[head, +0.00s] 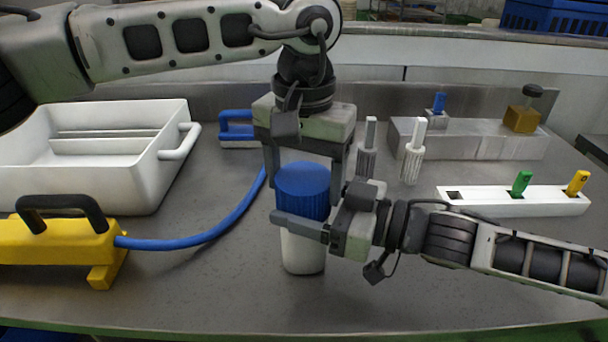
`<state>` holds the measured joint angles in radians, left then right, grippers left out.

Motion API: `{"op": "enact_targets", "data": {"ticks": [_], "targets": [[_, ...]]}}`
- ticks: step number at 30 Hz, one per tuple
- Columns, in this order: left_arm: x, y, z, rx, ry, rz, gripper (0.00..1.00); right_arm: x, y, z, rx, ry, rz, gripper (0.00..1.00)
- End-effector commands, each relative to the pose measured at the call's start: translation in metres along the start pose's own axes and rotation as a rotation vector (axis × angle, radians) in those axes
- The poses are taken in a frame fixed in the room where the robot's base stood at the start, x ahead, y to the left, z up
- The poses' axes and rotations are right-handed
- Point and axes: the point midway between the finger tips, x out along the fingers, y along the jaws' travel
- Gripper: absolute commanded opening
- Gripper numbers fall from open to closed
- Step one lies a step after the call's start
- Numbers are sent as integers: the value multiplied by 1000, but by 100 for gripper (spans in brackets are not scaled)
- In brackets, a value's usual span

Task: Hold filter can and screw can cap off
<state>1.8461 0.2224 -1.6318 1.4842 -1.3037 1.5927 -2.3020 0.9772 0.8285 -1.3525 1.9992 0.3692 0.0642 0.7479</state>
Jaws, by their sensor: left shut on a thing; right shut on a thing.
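The filter can (303,255) is a white cylinder standing upright on the grey table near the middle. Its ribbed blue cap (302,180) sits on top of it. My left gripper (303,188) comes down from above, with one finger on each side of the cap, and is shut on it. My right gripper (300,226) reaches in from the right and is shut on the can just below the cap. One of its fingers crosses the front of the can; the other is hidden behind it.
A white tray (110,190) and a yellow block with a black handle (55,240) stand at left. A blue hose (205,235) runs behind the can. Two grey-and-white tools (412,155), a metal block (470,138) and a white holder with coloured plugs (520,202) are at right. The front table is clear.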

Motion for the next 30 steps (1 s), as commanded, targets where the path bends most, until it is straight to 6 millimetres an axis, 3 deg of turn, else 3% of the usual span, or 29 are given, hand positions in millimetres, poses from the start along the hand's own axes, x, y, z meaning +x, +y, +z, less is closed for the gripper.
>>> {"op": "enact_targets", "data": {"ticks": [5,6,8,22,30], "targets": [[-1,-2,1,4,-3,-7,42,-1,3,2,2,-7,8,4],[-1,-2,1,3,-3,-7,78,-1,3,2,2,-7,9,4],[-1,-2,1,3,-3,-6,92,-1,3,2,2,-7,9,4],[-3,2,0,3,1,2,92,0,1,2,-1,-5,4,4],[-37,2,0,3,4,4,92,0,0,2,1,-5,2,4]]}}
